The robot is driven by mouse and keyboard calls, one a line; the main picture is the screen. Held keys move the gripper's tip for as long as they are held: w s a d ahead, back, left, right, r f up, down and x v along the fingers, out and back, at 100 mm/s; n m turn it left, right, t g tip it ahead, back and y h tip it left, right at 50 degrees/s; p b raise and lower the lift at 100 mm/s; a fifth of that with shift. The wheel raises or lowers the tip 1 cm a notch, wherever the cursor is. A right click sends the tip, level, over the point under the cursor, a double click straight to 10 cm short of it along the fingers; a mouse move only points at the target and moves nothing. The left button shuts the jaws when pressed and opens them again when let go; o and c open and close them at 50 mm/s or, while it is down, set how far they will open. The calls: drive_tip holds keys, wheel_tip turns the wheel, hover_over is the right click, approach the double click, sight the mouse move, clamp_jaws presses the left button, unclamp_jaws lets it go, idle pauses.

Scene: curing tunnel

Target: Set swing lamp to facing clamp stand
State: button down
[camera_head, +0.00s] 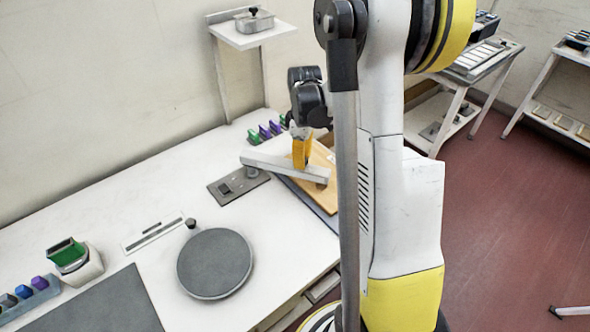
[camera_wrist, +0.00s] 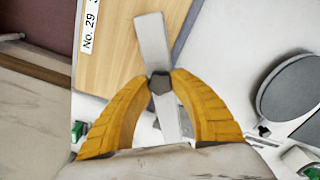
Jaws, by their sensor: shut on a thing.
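A long pale grey bar, which looks like the swing lamp's arm (camera_head: 265,162), lies level above the bench in the head view. My gripper (camera_head: 301,160) points down onto it, its yellow fingers closed around it near its right part. In the wrist view the bar (camera_wrist: 151,40) runs up between the fingers, and the fingertips (camera_wrist: 161,80) pinch a dark grey knob (camera_wrist: 160,84) on it. A grey plate (camera_head: 222,190) with a small dark fitting lies below the bar's left end. I cannot tell which item is the clamp stand.
A wooden board (camera_head: 322,155) lies under the bar; its label reads "No. 29" (camera_wrist: 89,25). A round grey disc (camera_head: 214,264) with a black knob, a green-topped holder (camera_head: 76,262) and a dark mat (camera_head: 95,308) occupy the front. A raised shelf (camera_head: 240,38) stands behind.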

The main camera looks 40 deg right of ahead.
drive_tip(key=w+d+n, duration=0.3)
drive_tip(key=w+n, duration=0.2)
drive_tip(key=w, duration=0.2)
drive_tip(key=w+d+n, duration=0.4)
drive_tip(key=w+n, duration=0.2)
drive_tip(key=w, duration=0.2)
drive_tip(key=shift+d+n, duration=0.25)
drive_tip(key=shift+n, duration=0.05)
drive_tip(key=shift+w, duration=0.1)
drive_tip(key=c, duration=1.1)
unclamp_jaws()
drive_tip(key=shift+w, duration=0.1)
wheel_tip(320, 180, up, 12)
drive_tip(key=shift+r, duration=0.1)
